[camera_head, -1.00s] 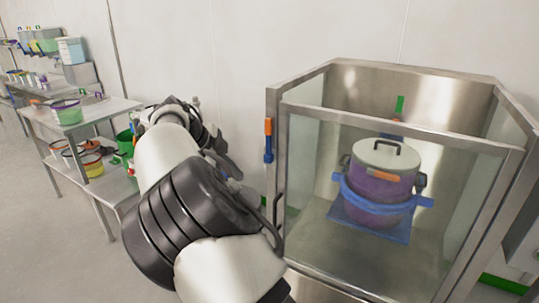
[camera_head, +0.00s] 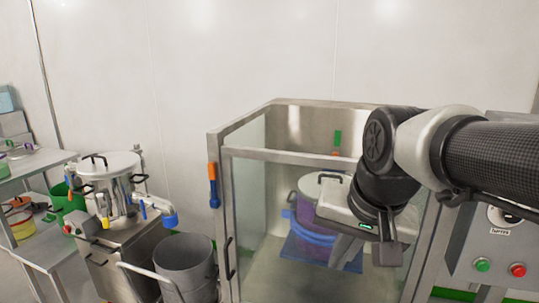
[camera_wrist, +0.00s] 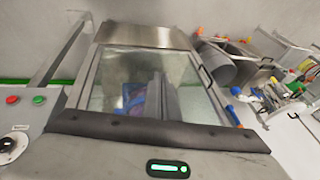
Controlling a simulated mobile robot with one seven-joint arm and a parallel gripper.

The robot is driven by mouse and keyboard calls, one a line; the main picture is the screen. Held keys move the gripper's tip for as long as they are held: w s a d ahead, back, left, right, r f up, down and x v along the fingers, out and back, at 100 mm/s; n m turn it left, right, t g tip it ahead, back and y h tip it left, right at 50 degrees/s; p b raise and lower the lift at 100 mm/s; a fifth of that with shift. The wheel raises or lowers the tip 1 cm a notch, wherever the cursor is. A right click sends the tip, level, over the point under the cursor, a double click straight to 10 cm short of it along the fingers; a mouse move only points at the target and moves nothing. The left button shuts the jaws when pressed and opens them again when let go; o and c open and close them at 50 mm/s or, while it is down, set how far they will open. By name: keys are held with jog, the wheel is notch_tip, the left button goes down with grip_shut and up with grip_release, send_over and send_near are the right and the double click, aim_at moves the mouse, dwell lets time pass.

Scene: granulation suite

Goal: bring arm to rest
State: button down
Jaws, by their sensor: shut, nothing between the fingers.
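My arm reaches in from the right edge of the head view and bends down in front of the glass-walled steel cabinet (camera_head: 222,140). My gripper (camera_head: 345,252) hangs at its end, pointing down, shut and empty. In the wrist view my gripper (camera_wrist: 163,100) shows its fingers together over the cabinet. Behind the glass stands a purple drum (camera_head: 308,200) with a pale lid and a blue band, on a blue mat; my gripper partly hides it.
A control panel with green (camera_head: 482,265) and red (camera_head: 518,270) buttons is at right, near my arm. Left of the cabinet stand a grey bin (camera_head: 185,265), a steel machine with a lidded vessel (camera_head: 110,165) and a shelf table (camera_head: 35,160). The wall above is bare.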

jog(key=s+d+f+n+t+h, duration=0.1)
jog(key=s+d+f+n, duration=0.15)
jog(key=s, duration=0.55)
notch_tip(320, 180, up, 16)
jog(key=n+p, duration=0.1)
jog(key=p, duration=1.5)
jog(key=shift+a+f, duration=0.15)
jog(key=shift+f, duration=0.05)
jog(key=shift+w, duration=0.15)
